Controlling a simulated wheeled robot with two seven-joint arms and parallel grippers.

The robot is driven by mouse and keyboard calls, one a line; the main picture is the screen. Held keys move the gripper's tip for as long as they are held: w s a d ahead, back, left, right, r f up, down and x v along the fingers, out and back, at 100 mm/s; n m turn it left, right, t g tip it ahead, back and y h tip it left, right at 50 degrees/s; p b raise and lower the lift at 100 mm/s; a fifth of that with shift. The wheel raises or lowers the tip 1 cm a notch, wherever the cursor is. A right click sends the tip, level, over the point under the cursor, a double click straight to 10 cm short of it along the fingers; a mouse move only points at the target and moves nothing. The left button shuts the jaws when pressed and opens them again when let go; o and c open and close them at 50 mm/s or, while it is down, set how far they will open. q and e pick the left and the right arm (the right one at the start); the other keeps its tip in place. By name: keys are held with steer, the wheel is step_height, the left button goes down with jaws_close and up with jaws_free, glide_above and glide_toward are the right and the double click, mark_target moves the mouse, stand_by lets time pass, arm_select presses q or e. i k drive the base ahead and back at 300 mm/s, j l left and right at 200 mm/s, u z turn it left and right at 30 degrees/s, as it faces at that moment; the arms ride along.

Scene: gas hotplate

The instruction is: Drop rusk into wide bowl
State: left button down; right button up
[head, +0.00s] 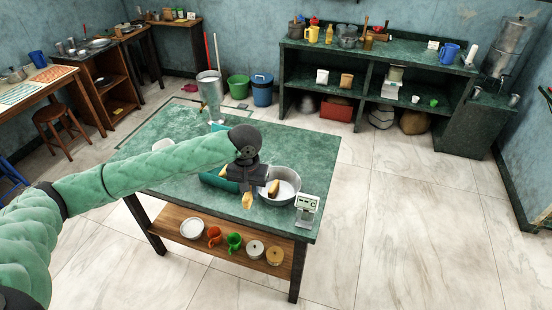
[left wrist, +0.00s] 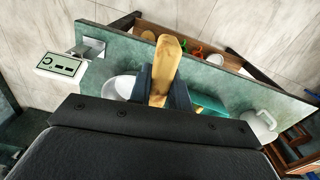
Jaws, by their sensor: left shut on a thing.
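My left gripper (head: 252,181) is shut on a long golden-brown rusk (head: 247,201), above the table just left of the bowl. In the left wrist view the rusk (left wrist: 166,62) sticks out between the dark fingers (left wrist: 165,96). The wide metal bowl (head: 293,182) stands on the green table, its left side partly hidden by the gripper. A similar tan piece (head: 273,187) shows against the inside of the bowl. Part of the bowl (left wrist: 118,88) shows left of the fingers in the left wrist view. My right gripper is not in view.
A scale display (head: 307,204) stands right of the bowl, near the corner of the green table (head: 305,150). A green roll-like thing (head: 218,181) lies behind the gripper. A tall metal container (head: 210,88) stands at the back. Mugs and tins sit on the lower shelf (head: 205,243).

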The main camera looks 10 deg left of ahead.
mark_target(274, 184)
steer(key=i+l+u, duration=0.15)
steer(key=l, duration=0.45)
steer(key=i+l+u, duration=0.15)
steer(key=l, duration=0.4)
steer(key=i+l+u, duration=0.1)
steer(key=l, duration=0.55)
steer(key=i+l+u, duration=0.15)
steer(key=l, duration=0.45)
